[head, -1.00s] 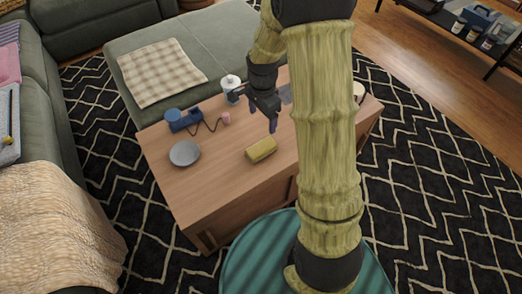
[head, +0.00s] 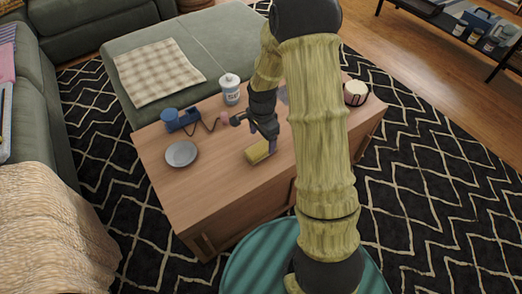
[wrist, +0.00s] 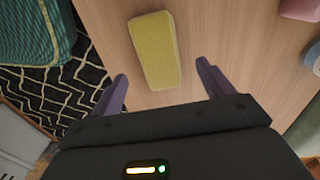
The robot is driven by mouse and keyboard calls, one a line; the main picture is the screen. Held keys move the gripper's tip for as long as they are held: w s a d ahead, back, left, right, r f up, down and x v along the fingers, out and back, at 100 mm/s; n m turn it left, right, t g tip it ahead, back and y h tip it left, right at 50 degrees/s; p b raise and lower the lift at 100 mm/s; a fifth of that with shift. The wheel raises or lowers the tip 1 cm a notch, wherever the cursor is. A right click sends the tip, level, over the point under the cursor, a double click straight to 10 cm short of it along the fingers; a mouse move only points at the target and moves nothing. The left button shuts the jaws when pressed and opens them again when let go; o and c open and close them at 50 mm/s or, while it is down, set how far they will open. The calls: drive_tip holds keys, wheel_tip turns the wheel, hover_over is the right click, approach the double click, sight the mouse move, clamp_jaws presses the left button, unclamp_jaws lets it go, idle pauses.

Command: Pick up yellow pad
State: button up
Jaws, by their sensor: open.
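The yellow pad (head: 256,152) is a small block lying flat on the wooden table. It also shows in the wrist view (wrist: 155,50), beyond the fingertips and between their lines. My gripper (head: 263,145) is open and empty just above the pad, one finger overlapping the pad's right end in the head view. In the wrist view, my gripper's two fingers (wrist: 162,82) are spread wider than the pad, and the pad is clear of both. The gap in height between fingers and pad is hard to judge.
The table's front left is clear. A green ottoman (head: 220,50) stands behind.

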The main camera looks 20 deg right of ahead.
sight(262, 147)
drive_tip(key=f+b, duration=0.2)
drive_tip(key=f, duration=0.1)
drive_tip(key=f+b, duration=0.1)
drive_tip(key=f, duration=0.1)
drive_tip(key=shift+s+a+f, duration=0.15)
drive_tip(key=shift+a+f, duration=0.05)
drive_tip(key=shift+a, duration=0.05)
drive_tip(key=shift+r, duration=0.1)
drive_tip(key=c, duration=1.1)
drive_tip(key=shift+o, duration=0.2)
drive_tip(key=shift+d+r, duration=0.1)
wheel_tip(262, 147, up, 10)
drive_tip(key=p, duration=0.4)
drive_tip(key=shift+p, duration=0.3)
